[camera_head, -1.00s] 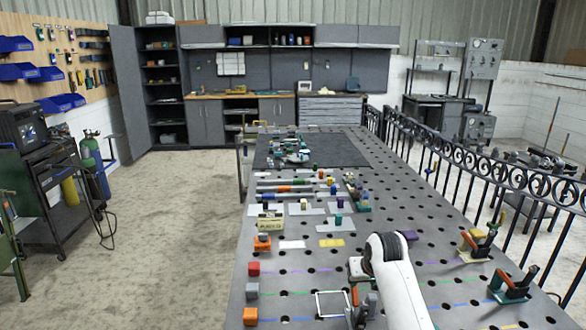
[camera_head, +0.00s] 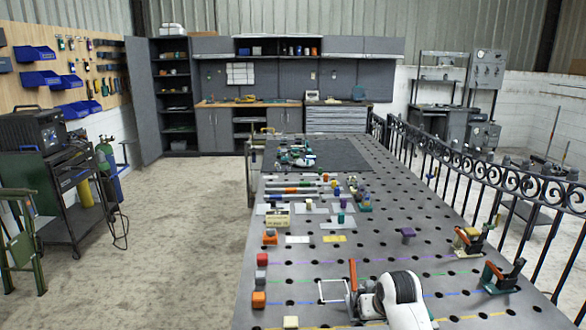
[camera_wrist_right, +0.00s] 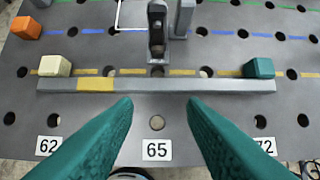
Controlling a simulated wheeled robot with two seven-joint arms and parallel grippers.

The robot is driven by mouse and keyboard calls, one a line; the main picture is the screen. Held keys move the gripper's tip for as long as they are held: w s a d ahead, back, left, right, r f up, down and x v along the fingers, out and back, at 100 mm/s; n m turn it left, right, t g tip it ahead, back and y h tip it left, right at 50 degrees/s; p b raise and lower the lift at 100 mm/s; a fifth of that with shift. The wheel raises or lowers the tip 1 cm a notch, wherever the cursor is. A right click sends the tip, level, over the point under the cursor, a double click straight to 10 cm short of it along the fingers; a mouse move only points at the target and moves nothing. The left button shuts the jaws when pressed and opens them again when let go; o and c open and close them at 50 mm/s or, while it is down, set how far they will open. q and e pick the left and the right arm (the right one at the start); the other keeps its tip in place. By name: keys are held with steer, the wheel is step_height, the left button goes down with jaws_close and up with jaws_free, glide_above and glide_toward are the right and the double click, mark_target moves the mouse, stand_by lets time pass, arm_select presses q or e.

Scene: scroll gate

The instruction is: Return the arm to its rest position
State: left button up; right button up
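My right arm (camera_head: 402,298) is low in the head view, above the near end of the perforated steel table (camera_head: 330,255). Its gripper is not clear there. In the right wrist view, the teal fingers of my right gripper (camera_wrist_right: 160,103) are wide apart with nothing between them. A grey bar with a yellow section (camera_wrist_right: 200,86) lies on the table beyond the fingertips, apart from them. A cream block (camera_wrist_right: 55,66) and a teal block (camera_wrist_right: 259,68) sit near its ends. A grey clamp (camera_wrist_right: 157,30) stands behind its middle. My left gripper is out of view.
Red (camera_head: 263,260) and orange (camera_head: 259,299) blocks line the table's left edge. An orange-handled clamp (camera_head: 353,275) stands near my right arm. More clamps (camera_head: 503,275) stand at the right edge, by a black scroll railing (camera_head: 500,180). The floor left of the table (camera_head: 180,240) is open.

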steer(key=s+d+f, duration=0.1)
steer(key=s+f, duration=0.3)
steer(key=s, duration=0.5)
steer(key=s+f, duration=0.5)
steer(key=s, duration=0.4)
steer(key=s+r+n+g, duration=0.2)
steer(key=s, duration=1.9)
step_height(320, 180, down, 29)
steer(key=s+g+b, duration=0.1)
steer(key=s+b, duration=0.1)
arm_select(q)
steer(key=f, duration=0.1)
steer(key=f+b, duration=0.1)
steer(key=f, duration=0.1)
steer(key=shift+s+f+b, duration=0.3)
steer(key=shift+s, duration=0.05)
arm_select(e)
steer(key=s+d+f+g, duration=0.1)
steer(key=s+d+f, duration=0.1)
steer(key=s+f, duration=1.4)
steer(key=shift+d+f, duration=0.2)
